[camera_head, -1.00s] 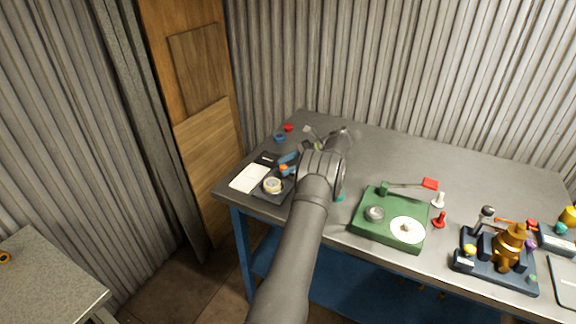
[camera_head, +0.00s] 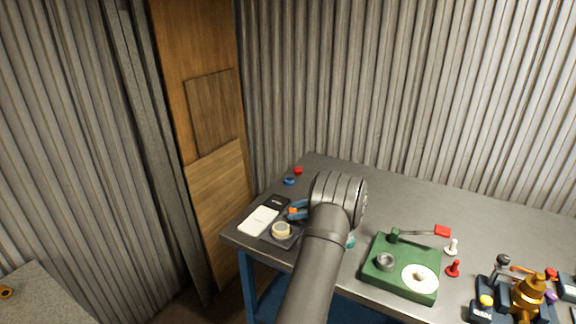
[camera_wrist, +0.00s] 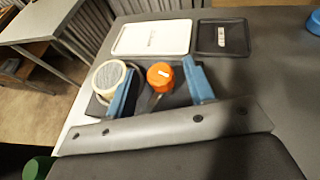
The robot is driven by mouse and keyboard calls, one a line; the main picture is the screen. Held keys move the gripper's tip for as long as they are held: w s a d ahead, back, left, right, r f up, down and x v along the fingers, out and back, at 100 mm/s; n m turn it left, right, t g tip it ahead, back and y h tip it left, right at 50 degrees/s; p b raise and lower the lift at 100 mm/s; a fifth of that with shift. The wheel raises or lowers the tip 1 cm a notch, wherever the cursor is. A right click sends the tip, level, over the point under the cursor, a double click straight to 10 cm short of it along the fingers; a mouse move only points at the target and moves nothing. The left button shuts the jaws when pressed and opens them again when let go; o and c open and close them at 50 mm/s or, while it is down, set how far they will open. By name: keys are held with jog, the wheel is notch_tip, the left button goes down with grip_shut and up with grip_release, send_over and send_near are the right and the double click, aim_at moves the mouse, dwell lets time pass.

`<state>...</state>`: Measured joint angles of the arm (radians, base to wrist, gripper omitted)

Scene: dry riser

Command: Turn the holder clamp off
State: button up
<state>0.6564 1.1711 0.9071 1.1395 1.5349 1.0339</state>
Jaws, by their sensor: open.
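A small dark device, which appears to be the holder clamp, stands at the left end of the table. It has a dark base (camera_head: 274,239), a round pale-topped part (camera_head: 282,230) and an orange knob (camera_head: 293,211). In the wrist view, the round part (camera_wrist: 112,77) is left of the orange knob (camera_wrist: 160,76). My gripper (camera_wrist: 158,67) is open. Its blue fingers stand on either side of the orange knob, with the left finger between the knob and the round part. Gaps show beside the knob; whether the fingers touch it is unclear. My wrist hides some table behind it.
A white plate (camera_wrist: 152,38) and a black plate (camera_wrist: 222,38) lie beyond the device. Blue (camera_head: 289,181) and red (camera_head: 298,170) pieces lie near the back edge. A green box (camera_head: 402,267) with a dial and lever stands to the right. The table's back middle is clear.

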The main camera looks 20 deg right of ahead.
jog(key=m+t+h, duration=0.2)
jog(key=m, duration=0.1)
jog(key=m+t+h, duration=0.1)
jog(key=t, duration=0.1)
jog(key=shift+s+a, duration=0.25)
jog(key=m+t+h, duration=0.1)
jog(key=m+h, duration=0.2)
jog(key=m+t+h, duration=0.1)
jog(key=m+h, duration=0.1)
jog(key=shift+s+a+t, duration=0.15)
jog(key=shift+a+t, duration=0.1)
jog(key=shift+t, duration=0.05)
jog(key=v, duration=1.7)
jog(key=w+a+r+n+g+y, duration=0.1)
jog(key=w+a+r+n+g, duration=0.25)
jog(key=n, duration=0.85)
jog(key=a+r+n+g, duration=0.2)
jog(key=a+n+g, duration=0.3)
jog(key=n, duration=0.6)
jog(key=w+a+r+n+h, duration=0.1)
jog(key=w+r+n+h, duration=0.2)
jog(key=r+n+h, duration=0.3)
jog(key=shift+w+r+n+h, duration=0.4)
jog(key=shift+r+n, duration=2.35)
jog(key=shift+n, duration=3.55)
jog(key=shift+a+g, duration=0.1)
jog(key=shift+g, duration=0.15)
